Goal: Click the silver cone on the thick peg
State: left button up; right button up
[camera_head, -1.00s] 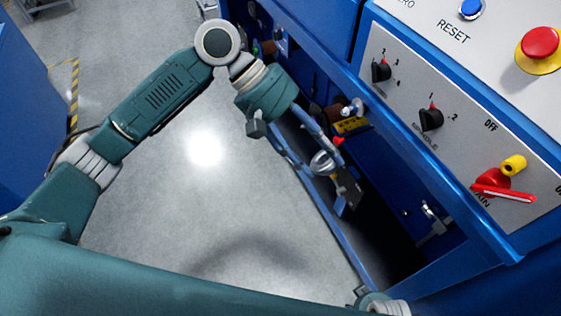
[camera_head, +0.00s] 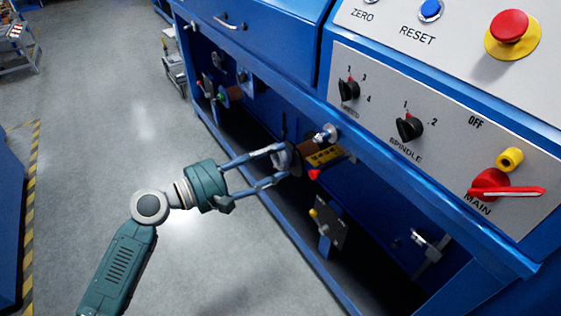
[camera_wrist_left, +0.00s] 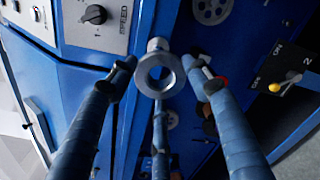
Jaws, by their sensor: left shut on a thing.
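The silver cone (camera_head: 283,157) is between the fingertips of my left gripper (camera_head: 280,164), in front of the machine's open lower bay. In the left wrist view the cone (camera_wrist_left: 158,75) shows as a shiny ring with a hole, held between the two blue fingers of the left gripper (camera_wrist_left: 160,66). In the head view a brown cylinder (camera_head: 307,148) lies just behind the cone. Another silver piece (camera_head: 326,133) sits up and to its right. I cannot tell which part is the thick peg. My right gripper is not in view.
The blue machine's control panel (camera_head: 430,135) overhangs the bay, with a red emergency button (camera_head: 510,26) and a red main switch (camera_head: 495,185). A yellow block (camera_head: 323,157) and a plate with a knob (camera_head: 328,228) are inside. The grey floor (camera_head: 110,120) at left is clear.

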aim_at(287, 152)
pick_arm(q)
jog(key=shift+w+d+t, duration=0.3)
jog(key=shift+w+d, duration=0.5)
jog(key=x, duration=0.2)
jog(key=shift+w+d+f, duration=0.1)
jog(key=shift+w+d, duration=0.05)
jog(key=shift+d, duration=0.05)
jog(key=shift+x, duration=0.95)
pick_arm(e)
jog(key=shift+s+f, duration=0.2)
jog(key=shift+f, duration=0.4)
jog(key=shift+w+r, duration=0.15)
